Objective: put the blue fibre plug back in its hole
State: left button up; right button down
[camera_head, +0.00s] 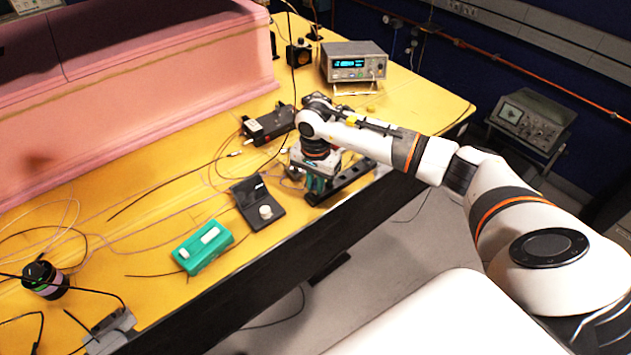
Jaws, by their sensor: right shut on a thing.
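My right gripper (313,182) points down at the bench's front edge, beside a black rail-like block (346,184). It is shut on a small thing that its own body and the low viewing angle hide. I cannot make out the blue fibre plug or its hole. A black box with a small red mark (268,125) lies just behind and left of the gripper, with thin cables around it. My left gripper is not in view.
The yellow bench (150,170) holds an open black case (257,205), a green box (203,247), loose fibres and a black-and-purple cylinder (42,279). A display instrument (354,66) stands behind the gripper. Pink foam (140,70) walls the back left.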

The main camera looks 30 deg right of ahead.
jog(key=shift+f+b, duration=0.6)
jog(key=shift+f, duration=0.1)
jog(key=c, duration=1.3)
grip_release()
jog(key=shift+r, duration=0.1)
notch_tip(320, 180, up, 12)
jog(key=b, duration=0.3)
